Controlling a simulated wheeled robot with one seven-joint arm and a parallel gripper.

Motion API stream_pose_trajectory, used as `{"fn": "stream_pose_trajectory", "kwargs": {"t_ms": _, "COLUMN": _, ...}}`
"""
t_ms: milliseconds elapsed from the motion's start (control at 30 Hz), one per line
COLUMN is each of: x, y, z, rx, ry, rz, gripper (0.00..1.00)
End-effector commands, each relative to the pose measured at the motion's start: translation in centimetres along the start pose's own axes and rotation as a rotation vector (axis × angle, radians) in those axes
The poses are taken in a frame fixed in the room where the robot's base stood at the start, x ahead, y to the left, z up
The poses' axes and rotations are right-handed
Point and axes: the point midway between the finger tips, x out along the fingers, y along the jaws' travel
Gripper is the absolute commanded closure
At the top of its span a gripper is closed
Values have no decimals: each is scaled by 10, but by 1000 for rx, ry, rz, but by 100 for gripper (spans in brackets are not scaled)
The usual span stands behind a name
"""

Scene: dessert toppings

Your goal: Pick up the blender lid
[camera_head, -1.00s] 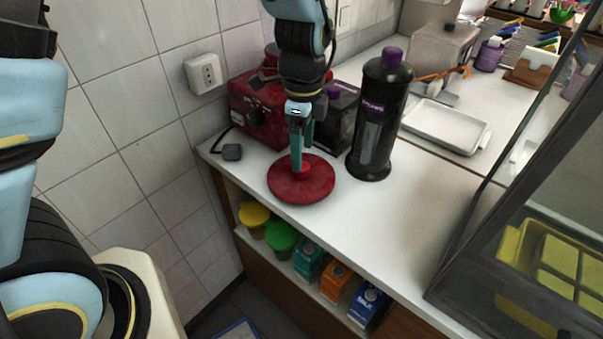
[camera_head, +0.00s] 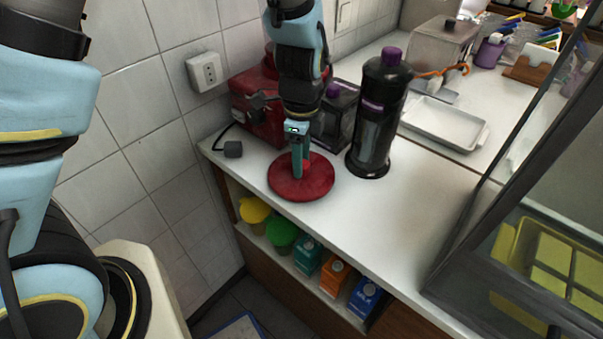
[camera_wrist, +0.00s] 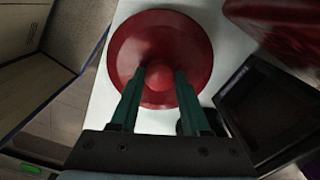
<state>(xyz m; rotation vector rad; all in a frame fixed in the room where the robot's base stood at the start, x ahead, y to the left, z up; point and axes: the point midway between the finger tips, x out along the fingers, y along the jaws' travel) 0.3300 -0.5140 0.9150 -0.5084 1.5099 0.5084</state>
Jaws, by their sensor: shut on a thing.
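The blender lid (camera_head: 318,184) is a round dark red disc near the left end of the white counter. It also shows in the wrist view (camera_wrist: 197,42), with a raised round knob in its middle. My gripper (camera_head: 300,172) points down over the lid, with its green fingers shut on the knob. In the wrist view, my gripper's two fingers (camera_wrist: 157,80) stand on either side of the knob. The lid appears at counter level; I cannot tell whether it touches the surface.
A red machine (camera_head: 258,110) stands behind the lid against the wall. A dark box with a purple cap (camera_head: 336,118) and a tall black bottle (camera_head: 376,120) stand at right. The counter (camera_head: 415,205) is clear further right. Coloured cartons (camera_head: 335,277) sit on the shelf below.

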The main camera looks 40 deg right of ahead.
Motion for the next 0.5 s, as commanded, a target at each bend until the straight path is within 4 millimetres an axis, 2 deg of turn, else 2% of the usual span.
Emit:
{"fn": "stream_pose_trajectory", "kwargs": {"t_ms": 33, "x": 0, "y": 0, "z": 0, "rx": 0, "ry": 0, "rz": 0, "gripper": 71}}
{"fn": "stream_pose_trajectory", "kwargs": {"t_ms": 300, "x": 0, "y": 0, "z": 0, "rx": 0, "ry": 0, "rz": 0, "gripper": 100}}
{"fn": "stream_pose_trajectory", "kwargs": {"t_ms": 500, "x": 0, "y": 0, "z": 0, "rx": 0, "ry": 0, "rz": 0, "gripper": 100}}
